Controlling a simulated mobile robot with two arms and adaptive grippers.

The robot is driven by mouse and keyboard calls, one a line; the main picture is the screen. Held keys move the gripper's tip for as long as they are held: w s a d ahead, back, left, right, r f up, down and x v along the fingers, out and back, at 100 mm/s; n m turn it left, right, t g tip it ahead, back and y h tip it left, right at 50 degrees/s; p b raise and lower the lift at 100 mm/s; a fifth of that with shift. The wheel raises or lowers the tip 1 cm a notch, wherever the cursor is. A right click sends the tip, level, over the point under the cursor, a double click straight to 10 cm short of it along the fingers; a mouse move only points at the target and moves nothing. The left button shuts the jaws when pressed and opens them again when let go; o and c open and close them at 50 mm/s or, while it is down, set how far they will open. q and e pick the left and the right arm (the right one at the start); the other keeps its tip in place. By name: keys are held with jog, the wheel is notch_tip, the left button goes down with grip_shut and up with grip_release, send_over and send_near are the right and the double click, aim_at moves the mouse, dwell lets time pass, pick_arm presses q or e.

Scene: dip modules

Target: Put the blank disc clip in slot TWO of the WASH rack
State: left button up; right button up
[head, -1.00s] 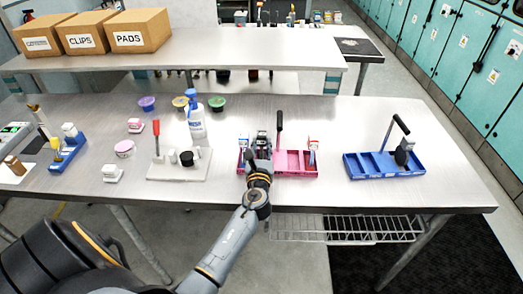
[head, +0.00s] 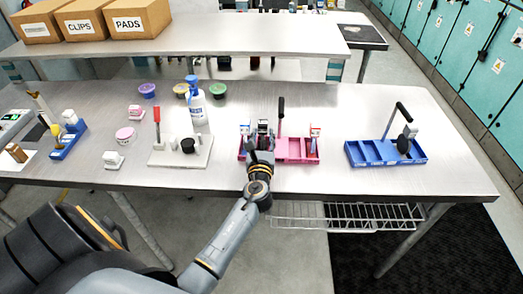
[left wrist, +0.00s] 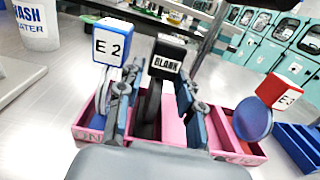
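The blank clip (left wrist: 167,58) has a black cap marked BLANK and a dark disc below; it stands in the pink rack (head: 295,158). My left gripper (left wrist: 156,98) has its fingers spread, one on each side of the blank clip, with gaps visible. In the head view my left gripper (head: 260,142) is over the rack's left part and hides some of it. The E2 clip (left wrist: 112,44), with a blue cap, is close beside the left finger. The E3 clip (left wrist: 283,92), with a red cap and blue disc, is at the rack's right. My right gripper is out of view.
A blue rack (head: 365,160) with a tall handle holds a dark-disc clip (head: 405,143); no WASH label is readable on either rack. A WASH bottle (head: 196,105) and a pale stand (head: 165,160) are to the left. Table between the racks is clear.

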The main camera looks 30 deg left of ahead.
pick_arm(q)
jog(key=b+v, duration=0.1)
jog(key=v, duration=0.9)
jog(key=shift+f, duration=0.1)
jog(key=shift+s+d, duration=0.2)
jog(key=shift+s, duration=0.15)
